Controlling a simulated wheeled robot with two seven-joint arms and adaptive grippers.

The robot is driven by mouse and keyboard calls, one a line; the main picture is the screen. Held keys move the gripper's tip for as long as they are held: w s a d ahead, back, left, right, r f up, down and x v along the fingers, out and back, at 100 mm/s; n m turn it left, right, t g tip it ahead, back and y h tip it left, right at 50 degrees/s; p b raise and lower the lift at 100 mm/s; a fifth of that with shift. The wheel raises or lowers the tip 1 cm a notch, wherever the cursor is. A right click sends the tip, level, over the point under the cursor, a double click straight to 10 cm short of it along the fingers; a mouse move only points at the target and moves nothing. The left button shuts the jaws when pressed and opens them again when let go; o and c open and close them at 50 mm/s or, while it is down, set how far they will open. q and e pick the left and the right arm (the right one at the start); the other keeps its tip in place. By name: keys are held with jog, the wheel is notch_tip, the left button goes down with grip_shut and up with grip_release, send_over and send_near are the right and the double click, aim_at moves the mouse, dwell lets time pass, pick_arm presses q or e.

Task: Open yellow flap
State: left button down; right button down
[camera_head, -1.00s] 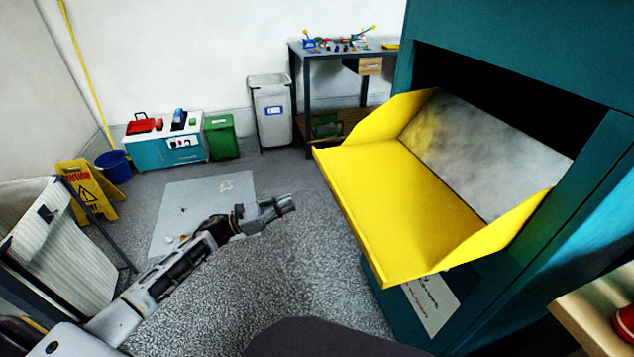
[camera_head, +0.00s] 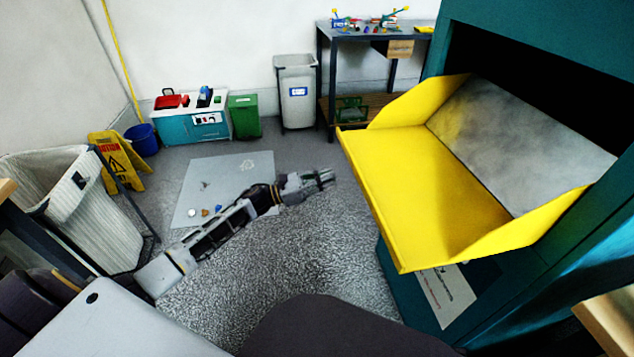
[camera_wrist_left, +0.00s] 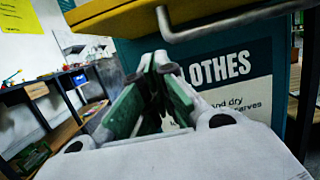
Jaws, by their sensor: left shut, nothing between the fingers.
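The yellow flap (camera_head: 425,185) on the teal dropoff cabinet (camera_head: 535,55) is tilted down and open in the head view, with its grey inner panel and the dark opening behind it showing. My left gripper (camera_head: 328,177) is shut and empty, left of the flap's front edge and apart from it. In the left wrist view the shut fingers (camera_wrist_left: 155,100) point at the cabinet front, which carries a "CLOTHES"-type sign (camera_wrist_left: 225,75). The flap's yellow edge (camera_wrist_left: 120,15) and a metal bar handle (camera_wrist_left: 225,25) show above them. My right gripper is not in view.
A white laundry bin (camera_head: 75,205) and yellow caution sign (camera_head: 118,160) stand at the left. A workbench (camera_head: 375,35), grey bin (camera_head: 297,95), green bin (camera_head: 244,117) and teal box (camera_head: 190,125) stand along the back wall.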

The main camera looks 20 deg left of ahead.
pick_arm(q)
jog(key=w+d+r, duration=0.2)
jog(key=d+r, duration=0.1)
jog(key=r, duration=0.2)
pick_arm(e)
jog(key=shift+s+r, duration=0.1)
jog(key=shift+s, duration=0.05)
pick_arm(q)
jog(key=shift+r, duration=0.1)
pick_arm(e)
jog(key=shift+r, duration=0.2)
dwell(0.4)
